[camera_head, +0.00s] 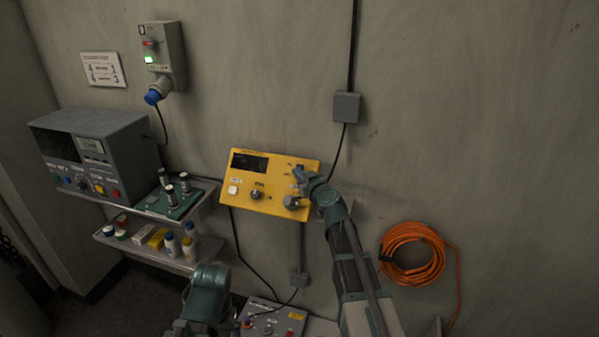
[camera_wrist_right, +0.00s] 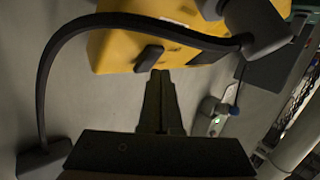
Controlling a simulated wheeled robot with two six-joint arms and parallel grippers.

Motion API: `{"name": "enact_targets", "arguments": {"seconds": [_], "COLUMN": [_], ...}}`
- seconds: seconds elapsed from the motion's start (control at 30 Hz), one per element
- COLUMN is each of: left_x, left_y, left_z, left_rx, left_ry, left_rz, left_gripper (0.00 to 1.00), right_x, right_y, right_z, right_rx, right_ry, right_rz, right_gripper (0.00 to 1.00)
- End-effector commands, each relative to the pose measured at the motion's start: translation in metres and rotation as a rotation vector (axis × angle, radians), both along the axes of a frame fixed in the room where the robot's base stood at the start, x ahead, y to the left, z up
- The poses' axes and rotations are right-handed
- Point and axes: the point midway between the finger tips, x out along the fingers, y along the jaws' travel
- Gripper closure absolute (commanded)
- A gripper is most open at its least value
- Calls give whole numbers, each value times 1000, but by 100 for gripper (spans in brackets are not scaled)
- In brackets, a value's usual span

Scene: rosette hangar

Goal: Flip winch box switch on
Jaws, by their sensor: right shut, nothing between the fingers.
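The yellow winch box (camera_head: 275,186) is mounted on the wall in the middle of the head view. It has a dark display, a white button and knobs. A small dark switch (camera_head: 300,167) sits near its upper right corner. My right gripper (camera_head: 298,174) is at that corner, shut and empty, and partly covers the panel. In the right wrist view, the shut fingers (camera_wrist_right: 158,76) point at a dark switch (camera_wrist_right: 148,58) on the yellow box (camera_wrist_right: 115,50). The tips are very close to it; I cannot tell whether they touch. My left gripper's fingers do not show.
A grey instrument unit (camera_head: 95,150) and a shelf (camera_head: 150,258) with bottles stand at left. A wall socket box (camera_head: 165,55) hangs above. An orange cable coil (camera_head: 412,253) hangs at right. A black cable (camera_wrist_right: 45,75) loops beside my gripper in the wrist view.

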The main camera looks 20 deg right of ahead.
Motion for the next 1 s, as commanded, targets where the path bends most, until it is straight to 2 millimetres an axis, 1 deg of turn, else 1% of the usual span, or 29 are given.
{"name": "enact_targets", "arguments": {"seconds": [0.33, 0.6, 1.0], "left_x": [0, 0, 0], "left_y": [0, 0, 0], "left_z": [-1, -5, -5], "left_rx": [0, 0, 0], "left_ry": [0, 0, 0], "left_rz": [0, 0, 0], "left_gripper": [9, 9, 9], "right_x": [0, 6, 6], "right_y": [0, -4, -4], "right_z": [-1, -5, -5], "right_rx": [0, 0, 0], "right_ry": [0, 0, 0], "right_rz": [0, 0, 0], "right_gripper": [100, 100, 100]}}
